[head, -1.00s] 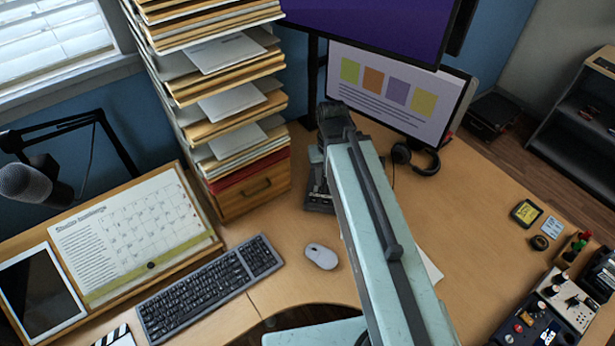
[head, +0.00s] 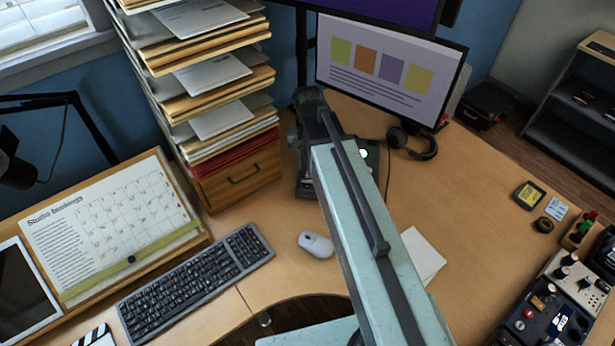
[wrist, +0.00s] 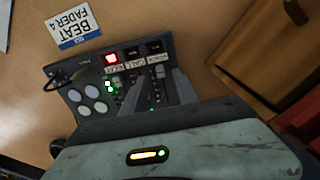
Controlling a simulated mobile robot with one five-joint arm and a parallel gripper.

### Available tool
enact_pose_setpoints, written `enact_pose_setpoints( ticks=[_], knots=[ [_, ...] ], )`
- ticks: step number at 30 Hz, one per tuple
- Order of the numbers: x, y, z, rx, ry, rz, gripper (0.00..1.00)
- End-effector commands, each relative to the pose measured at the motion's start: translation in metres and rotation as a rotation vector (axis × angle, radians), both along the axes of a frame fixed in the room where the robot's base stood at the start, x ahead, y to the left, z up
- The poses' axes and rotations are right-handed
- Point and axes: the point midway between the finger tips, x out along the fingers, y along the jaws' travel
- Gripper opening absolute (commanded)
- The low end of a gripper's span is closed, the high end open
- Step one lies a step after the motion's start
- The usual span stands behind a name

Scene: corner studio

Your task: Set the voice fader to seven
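A dark mixer panel (wrist: 120,85) lies on the desk under my gripper in the wrist view. It has side-by-side fader channels with small white labels, too small to read surely, a lit red button, small green lights and round pads. My gripper (wrist: 158,92) has its two grey fingers apart over the panel, with a fader slot showing between them. I cannot tell whether a fader knob is between or touching the fingers. In the head view my arm hides most of the mixer; its dark edge (head: 305,186) and a green light show beside the arm.
A tall paper stack (head: 215,95) stands left, a monitor (head: 385,75) behind, headphones (head: 415,143) right. A mouse (head: 316,245) and keyboard (head: 195,283) are in front.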

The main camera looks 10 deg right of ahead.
Motion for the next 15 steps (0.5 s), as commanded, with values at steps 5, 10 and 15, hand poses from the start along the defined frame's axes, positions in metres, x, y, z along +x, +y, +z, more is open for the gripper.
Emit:
enact_pose_setpoints(
  ticks=[5,10,15],
  knots=[
    [0.000,0.000,-0.038,0.000,0.000,0.000,0.35],
    [0.000,-0.001,-0.041,0.000,0.000,0.000,0.35],
    [0.000,-0.001,-0.039,0.000,0.000,0.000,0.33]
  ],
)
